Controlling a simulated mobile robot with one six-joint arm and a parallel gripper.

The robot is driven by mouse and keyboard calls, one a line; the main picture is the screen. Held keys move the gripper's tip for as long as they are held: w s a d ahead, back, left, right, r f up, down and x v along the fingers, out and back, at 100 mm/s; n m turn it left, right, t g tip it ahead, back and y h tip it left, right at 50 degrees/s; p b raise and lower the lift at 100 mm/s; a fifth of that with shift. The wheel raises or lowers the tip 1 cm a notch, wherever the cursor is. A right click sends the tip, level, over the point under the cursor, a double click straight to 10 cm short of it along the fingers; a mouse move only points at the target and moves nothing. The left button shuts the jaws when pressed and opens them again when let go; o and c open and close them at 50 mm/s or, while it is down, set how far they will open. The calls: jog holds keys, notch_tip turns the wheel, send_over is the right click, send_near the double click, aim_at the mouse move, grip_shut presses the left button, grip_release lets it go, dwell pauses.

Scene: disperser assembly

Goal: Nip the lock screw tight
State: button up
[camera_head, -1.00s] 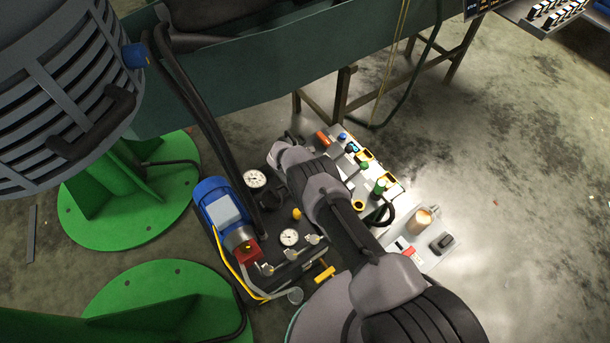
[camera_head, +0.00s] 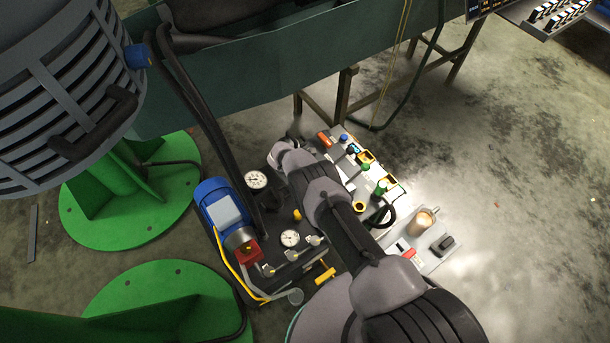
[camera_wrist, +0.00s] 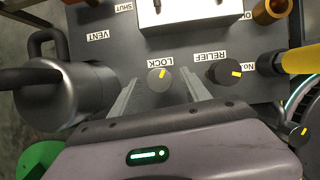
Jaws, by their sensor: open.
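I cannot tell how far above the panel the fingertips are. In the head view my arm hides the lock screw and the gripper fingers.
The RELIEF knob (camera_wrist: 223,73) sits close to the right finger. A dark metal cylinder (camera_wrist: 72,92) stands at left, and a yellow handle (camera_wrist: 298,60) is at right. A white block (camera_wrist: 188,10) lies beyond.

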jog(key=p+v, duration=1)
jog(key=v, duration=0.7)
jog(key=shift+r, duration=0.15)
jog(key=shift+a, duration=0.15)
